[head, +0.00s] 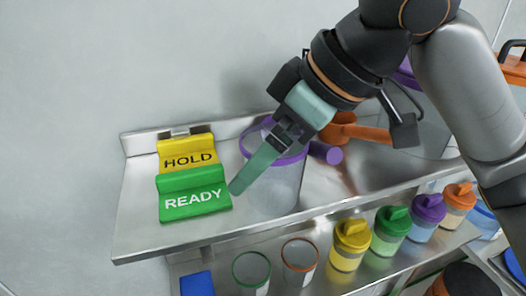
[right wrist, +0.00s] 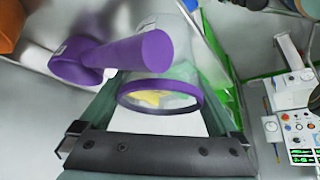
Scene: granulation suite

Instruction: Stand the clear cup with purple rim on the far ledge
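The clear cup with purple rim (head: 272,190) stands upright, or nearly so, over the steel ledge, left of the purple and orange items. I cannot tell whether its base touches the steel. My right gripper (head: 249,177) comes down from the upper right, one finger crossing in front of the cup below its rim. In the right wrist view, the cup's purple rim (right wrist: 160,106) fills the space between the fingers of the right gripper (right wrist: 160,95), which appear closed on its sides. The ledge (head: 140,226) runs along the wall. My left gripper is out of view.
Yellow HOLD (head: 187,161) and green READY (head: 194,203) signs stand on the ledge, left of the cup. A purple-handled item (head: 325,152) lies close on its right. Below are rimmed cups (head: 252,270) and several lidded cups (head: 351,244). Bare steel shows at the ledge's left end.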

